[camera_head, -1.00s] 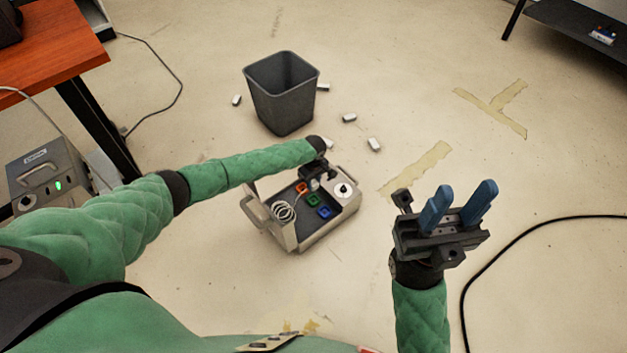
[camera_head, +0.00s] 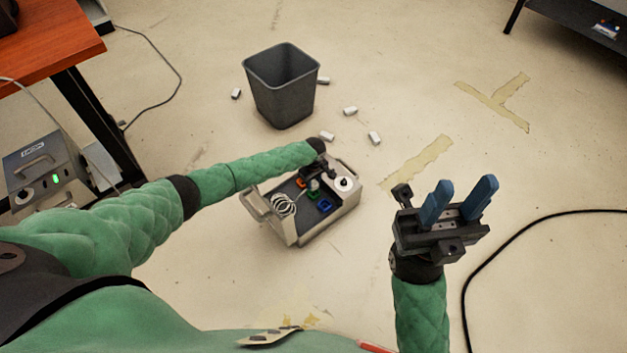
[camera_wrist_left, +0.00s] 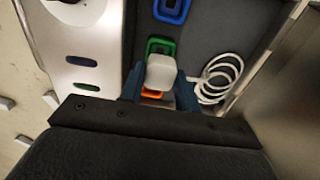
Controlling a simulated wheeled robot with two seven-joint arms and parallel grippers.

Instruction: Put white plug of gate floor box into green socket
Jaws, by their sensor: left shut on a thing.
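The floor box (camera_head: 291,229) is a pale open case on the floor. My left gripper (camera_wrist_left: 160,84) is shut on the white plug (camera_wrist_left: 162,70), its blue fingers on either side of it. In the left wrist view the plug overlaps the lower part of the green socket (camera_wrist_left: 161,45); I cannot tell whether it touches. The orange socket (camera_wrist_left: 152,94) is partly hidden, and the blue socket (camera_wrist_left: 171,9) is clear. In the head view my left gripper (camera_head: 314,183) covers most of the green socket. My right gripper (camera_head: 458,203) is open and empty, away from the box.
The coiled white cable (camera_wrist_left: 209,92) lies in the box beside the sockets. A white round dial (camera_head: 345,184) is at the box's right end. A dark bin (camera_head: 282,92) and several small white blocks (camera_head: 374,138) are behind. A black cable (camera_head: 497,247) crosses open floor at right.

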